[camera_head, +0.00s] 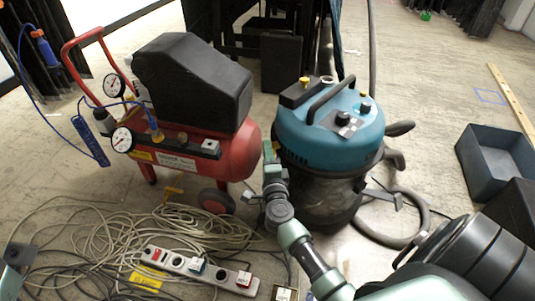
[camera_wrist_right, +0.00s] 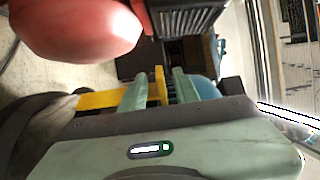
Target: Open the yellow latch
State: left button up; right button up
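The yellow latch (camera_wrist_right: 160,86) shows in the right wrist view as a short yellow bar between the two green fingers of my right gripper (camera_wrist_right: 160,92). More yellow (camera_wrist_right: 103,99) shows left of the fingers, possibly the same part. The fingers stand apart on either side of the bar; I cannot tell whether they touch it. In the head view my right gripper (camera_head: 272,165) is at the left side of the teal and black vacuum cleaner (camera_head: 320,145), and I cannot make out the latch there. My left gripper's fingers do not show.
A red compressor (camera_head: 238,152) stands close left of the gripper and also shows in the wrist view (camera_wrist_right: 75,30). Tangled cables (camera_head: 125,235) and a power strip (camera_head: 198,268) lie on the floor in front. A dark open crate (camera_head: 475,175) stands at the right.

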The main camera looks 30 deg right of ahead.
jog(key=shift+c, duration=0.3)
grip_shut()
jog(key=shift+f, duration=0.1)
dwell(1.0)
